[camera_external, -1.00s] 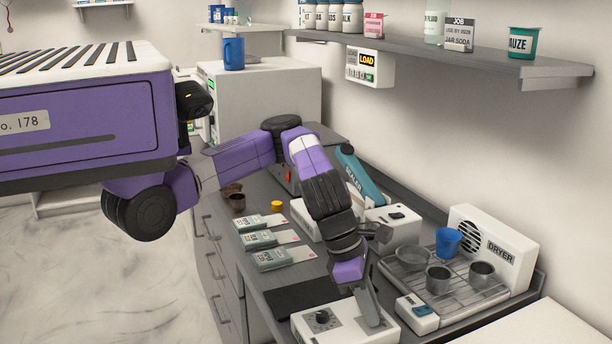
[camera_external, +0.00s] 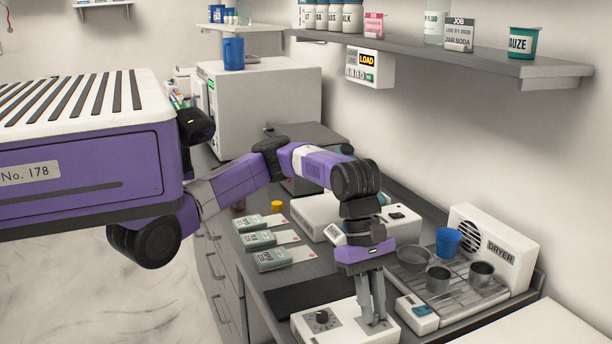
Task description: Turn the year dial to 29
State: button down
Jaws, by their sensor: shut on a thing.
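A white box (camera_external: 345,323) stands at the front of the counter. A black dial (camera_external: 322,319) shows on its left part; its markings are too small to read. My gripper (camera_external: 375,319) points down over the right part of the box, its fingers reaching the top. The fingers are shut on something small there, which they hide. From its place on the box it appears to be the year dial, but I cannot read its setting.
A dark mat (camera_external: 300,296) lies behind the box. To the right are a rack with metal cups (camera_external: 438,278), a blue cup (camera_external: 448,243) and a dryer (camera_external: 495,250). Several labelled packets (camera_external: 272,260) lie at left. A shelf (camera_external: 450,62) overhangs the back.

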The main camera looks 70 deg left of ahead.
jog(key=m, duration=0.2)
jog(key=m+g, duration=0.1)
jog(key=shift+w+m+g, duration=0.15)
jog(key=shift+m+g, duration=0.15)
jog(key=shift+m, duration=0.1)
jog(key=shift+w+m+g+y+p, duration=0.1)
jog(key=shift+m+g+y+p, duration=0.5)
jog(key=shift+m, duration=1.3)
jog(key=c, duration=1.4)
grip_release()
jog(key=shift+o, duration=0.2)
jog(key=p+v, duration=0.1)
jog(key=v, duration=0.6)
jog(key=shift+w+r, duration=0.15)
jog(key=shift+r, duration=0.2)
jog(key=shift+a, duration=0.1)
